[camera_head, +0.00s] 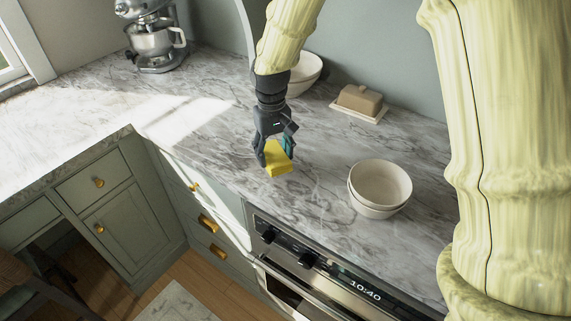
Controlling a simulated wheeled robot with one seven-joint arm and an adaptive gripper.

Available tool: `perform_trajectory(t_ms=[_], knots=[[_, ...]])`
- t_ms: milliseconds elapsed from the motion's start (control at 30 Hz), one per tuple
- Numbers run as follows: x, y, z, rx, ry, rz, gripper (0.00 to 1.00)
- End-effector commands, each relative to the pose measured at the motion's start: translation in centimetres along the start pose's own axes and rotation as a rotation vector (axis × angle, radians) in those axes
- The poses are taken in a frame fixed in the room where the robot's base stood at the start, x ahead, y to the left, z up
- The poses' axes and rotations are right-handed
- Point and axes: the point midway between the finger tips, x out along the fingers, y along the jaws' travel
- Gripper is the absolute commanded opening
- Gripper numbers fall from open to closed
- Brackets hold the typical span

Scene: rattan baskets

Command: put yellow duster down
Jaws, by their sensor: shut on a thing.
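The yellow duster (279,161) is a small yellow block held in my gripper (274,150). My gripper is dark grey and points down, shut on the duster. It is over the marble counter (225,145), close to its front edge. I cannot tell whether the duster touches the counter or hangs just above it. A teal patch shows beside the yellow block at the fingers; I cannot tell if it is part of the duster. The fingers hide part of the block.
Stacked cream bowls (380,187) stand to the right of my gripper. A butter dish (358,103) and a white bowl (303,74) are behind. A stand mixer (155,40) is at the back left. The counter left of my gripper is clear. An oven (320,268) is below the edge.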

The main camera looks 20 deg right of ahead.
Motion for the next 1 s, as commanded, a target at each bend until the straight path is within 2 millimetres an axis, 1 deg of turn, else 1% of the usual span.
perform_trajectory(t_ms=[33, 100, 333, 800, 900, 1000], knots=[[-0.3, -0.6, 0.5, -0.093, -0.002, 0.001, 0.36], [-0.3, -1.4, 1.0, -0.236, -0.004, 0.003, 0.36], [-0.2, -3.6, 2.7, -0.701, -0.011, 0.004, 0.36], [-1.1, -8.1, 6.9, -1.654, -0.002, 0.0, 0.36], [-1.2, -8.9, 7.7, -1.827, 0.002, 0.0, 0.36], [-1.4, -9.6, 8.3, -1.964, 0.008, 0.0, 0.36]])
